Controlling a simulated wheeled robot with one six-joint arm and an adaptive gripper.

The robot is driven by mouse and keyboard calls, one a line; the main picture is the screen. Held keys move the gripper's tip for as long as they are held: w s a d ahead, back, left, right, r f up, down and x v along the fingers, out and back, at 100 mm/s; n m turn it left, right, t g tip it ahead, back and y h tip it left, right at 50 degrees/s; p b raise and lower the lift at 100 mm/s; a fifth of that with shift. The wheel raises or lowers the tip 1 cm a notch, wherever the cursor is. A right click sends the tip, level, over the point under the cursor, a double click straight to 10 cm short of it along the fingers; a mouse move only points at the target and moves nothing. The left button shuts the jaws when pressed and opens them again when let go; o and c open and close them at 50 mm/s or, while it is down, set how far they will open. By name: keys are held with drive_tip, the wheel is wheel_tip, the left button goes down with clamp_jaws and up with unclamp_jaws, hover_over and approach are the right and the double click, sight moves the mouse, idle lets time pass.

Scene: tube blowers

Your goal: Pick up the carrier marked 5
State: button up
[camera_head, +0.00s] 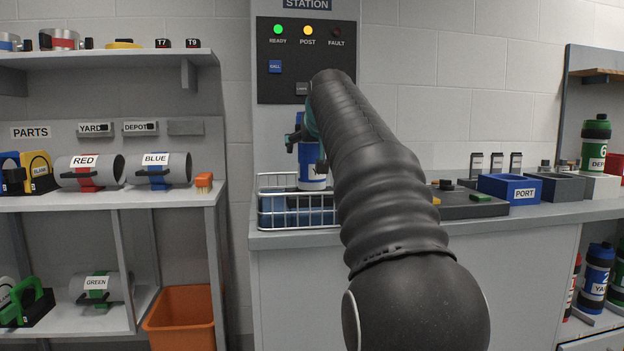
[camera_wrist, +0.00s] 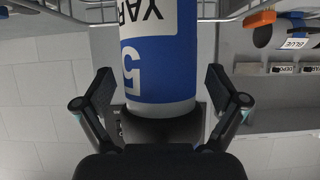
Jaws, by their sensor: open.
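The carrier marked 5 (camera_wrist: 160,75) is a blue cylinder with a white "YARD" label and dark end. It fills the middle of the wrist view, where it appears upside down. In the head view the carrier (camera_head: 312,172) stands upright at the wire basket, partly hidden by my arm. My gripper (camera_wrist: 160,95) is open, one finger on each side of the carrier's dark end, with visible gaps. In the head view my gripper (camera_head: 306,148) is at the carrier's top, mostly hidden behind my arm.
The wire basket (camera_head: 290,222) stands on the grey counter under the station panel (camera_head: 306,60). A blue PORT box (camera_head: 509,189) and other boxes are to the right. The left shelf (camera_head: 110,201) holds RED and BLUE tubes. An orange bin (camera_head: 180,322) stands below.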

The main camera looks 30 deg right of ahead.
drive_tip(key=shift+w, duration=0.1)
clamp_jaws()
idle(0.3)
